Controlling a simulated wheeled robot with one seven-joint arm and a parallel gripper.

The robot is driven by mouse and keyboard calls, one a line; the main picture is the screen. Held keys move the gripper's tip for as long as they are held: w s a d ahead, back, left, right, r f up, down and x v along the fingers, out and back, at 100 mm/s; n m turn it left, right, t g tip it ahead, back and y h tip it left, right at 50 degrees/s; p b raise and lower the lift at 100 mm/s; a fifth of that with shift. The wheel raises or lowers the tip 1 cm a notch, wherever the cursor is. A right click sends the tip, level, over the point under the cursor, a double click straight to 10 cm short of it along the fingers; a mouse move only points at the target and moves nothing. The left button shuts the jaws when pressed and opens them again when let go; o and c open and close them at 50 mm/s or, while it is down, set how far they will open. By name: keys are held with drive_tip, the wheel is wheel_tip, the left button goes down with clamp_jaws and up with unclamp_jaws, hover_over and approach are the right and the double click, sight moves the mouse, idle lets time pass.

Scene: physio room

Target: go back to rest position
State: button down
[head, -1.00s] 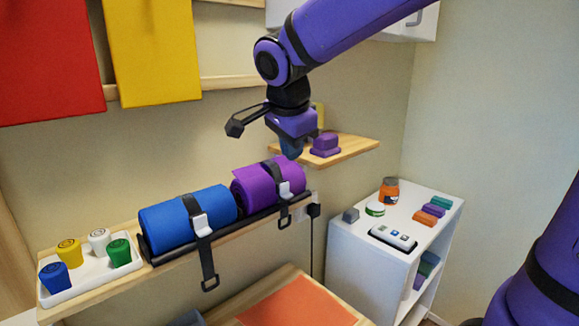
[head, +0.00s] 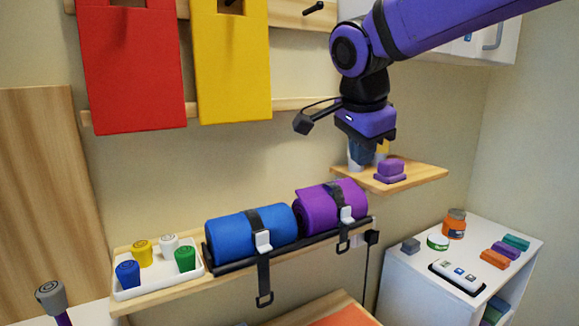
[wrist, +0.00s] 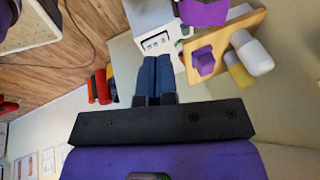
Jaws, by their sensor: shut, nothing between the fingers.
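My gripper (head: 362,152) hangs from my purple arm in the upper right of the head view, in front of the small wall shelf. In the wrist view its two blue fingers (wrist: 154,80) are together with nothing between them. In the head view the fingertips sit above and left of a purple block-like item (head: 391,169) on that wooden shelf (head: 425,174). The gripper appears apart from everything around it.
Below are a blue roll (head: 240,232) and a purple roll (head: 318,208), strapped on a black rack. A white tray (head: 150,287) holds several coloured pegs. A white cabinet (head: 400,290) stands right. Red (head: 130,70) and yellow (head: 232,65) panels hang left.

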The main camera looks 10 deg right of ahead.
drive_tip(key=s+d+f+n+y, duration=0.1)
drive_tip(key=s+d+f+n, duration=0.2)
drive_tip(key=s+n, duration=0.5)
drive_tip(key=s+d+f+n+t+y, duration=0.1)
drive_tip(key=s+d+f+n, duration=0.2)
drive_tip(key=s+n, duration=0.4)
drive_tip(key=shift+s+d+f+n+t, duration=0.25)
drive_tip(key=shift+s+d+n, duration=0.2)
drive_tip(key=shift+s, duration=0.4)
